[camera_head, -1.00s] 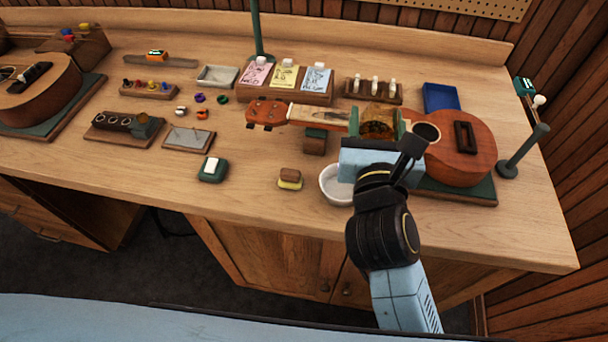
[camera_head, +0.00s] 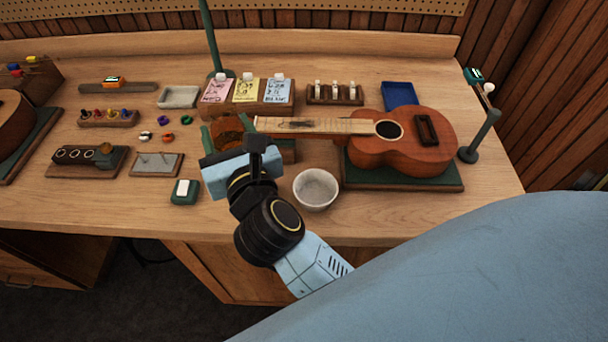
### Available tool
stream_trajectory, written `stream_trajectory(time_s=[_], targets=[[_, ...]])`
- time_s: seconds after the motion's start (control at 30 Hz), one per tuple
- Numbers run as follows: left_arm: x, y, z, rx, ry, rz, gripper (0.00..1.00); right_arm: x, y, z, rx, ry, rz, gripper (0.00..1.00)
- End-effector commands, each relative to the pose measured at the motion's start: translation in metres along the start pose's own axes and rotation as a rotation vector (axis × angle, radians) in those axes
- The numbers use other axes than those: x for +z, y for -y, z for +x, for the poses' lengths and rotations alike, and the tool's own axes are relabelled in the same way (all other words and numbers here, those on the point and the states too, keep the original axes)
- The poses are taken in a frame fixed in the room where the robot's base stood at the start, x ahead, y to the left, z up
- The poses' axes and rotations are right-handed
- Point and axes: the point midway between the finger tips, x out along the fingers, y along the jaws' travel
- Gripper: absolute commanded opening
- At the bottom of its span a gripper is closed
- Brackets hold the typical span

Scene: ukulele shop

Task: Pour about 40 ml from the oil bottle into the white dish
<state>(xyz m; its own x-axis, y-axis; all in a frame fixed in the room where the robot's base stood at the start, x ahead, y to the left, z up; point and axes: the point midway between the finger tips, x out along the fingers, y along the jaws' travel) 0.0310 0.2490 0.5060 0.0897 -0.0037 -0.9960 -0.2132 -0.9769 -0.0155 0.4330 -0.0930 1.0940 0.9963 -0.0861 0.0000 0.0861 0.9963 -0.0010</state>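The white dish (camera_head: 316,196) stands on the bench in front of the ukulele, uncovered in view. I cannot make out any contents in it. My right gripper (camera_head: 229,136) is over the bench, left of the dish and apart from it. Its green fingers are on both sides of an amber-brown thing, which looks like the oil bottle (camera_head: 229,127), held above the bench. The wrist hides its lower part, and I cannot tell its tilt. My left gripper is not in view.
The ukulele (camera_head: 400,150) lies behind the dish on a green-topped base; its headstock is hidden behind the gripper. The bench front right of the dish is clear.

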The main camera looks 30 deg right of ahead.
Motion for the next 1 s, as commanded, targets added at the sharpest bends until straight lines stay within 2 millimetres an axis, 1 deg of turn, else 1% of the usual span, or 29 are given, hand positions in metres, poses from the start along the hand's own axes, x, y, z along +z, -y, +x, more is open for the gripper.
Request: stream_trajectory(time_s=[0.03,0.17,0.27,0.3,0.37,0.4,0.5,0.6,0.7,0.8,1.0], targets=[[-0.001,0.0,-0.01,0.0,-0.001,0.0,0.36,0.001,0.01,0.005,-0.039,-0.003,-0.004,0.24],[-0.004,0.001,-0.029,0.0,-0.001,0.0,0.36,-0.005,0.046,0.017,-0.17,-0.004,-0.005,0.24],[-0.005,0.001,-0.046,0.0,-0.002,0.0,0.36,-0.01,0.08,0.024,-0.291,-0.003,-0.007,0.24],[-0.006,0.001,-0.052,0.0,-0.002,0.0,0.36,-0.012,0.095,0.025,-0.343,-0.003,-0.006,0.24],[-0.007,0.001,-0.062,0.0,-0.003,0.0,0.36,-0.015,0.118,0.026,-0.418,-0.003,-0.007,0.24],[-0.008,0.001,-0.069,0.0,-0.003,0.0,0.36,-0.017,0.132,0.026,-0.465,-0.003,-0.005,0.24],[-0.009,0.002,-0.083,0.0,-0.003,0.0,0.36,-0.02,0.165,0.022,-0.572,-0.002,-0.004,0.24],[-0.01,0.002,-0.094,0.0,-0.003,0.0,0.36,-0.023,0.19,0.017,-0.652,-0.002,-0.002,0.24],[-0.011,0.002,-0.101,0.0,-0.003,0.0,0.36,-0.024,0.209,0.011,-0.709,-0.002,-0.001,0.24],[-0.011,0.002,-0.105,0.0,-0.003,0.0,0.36,-0.026,0.22,0.008,-0.742,-0.001,0.0,0.24],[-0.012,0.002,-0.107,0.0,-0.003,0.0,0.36,-0.028,0.228,0.005,-0.764,0.001,-0.001,0.24]])
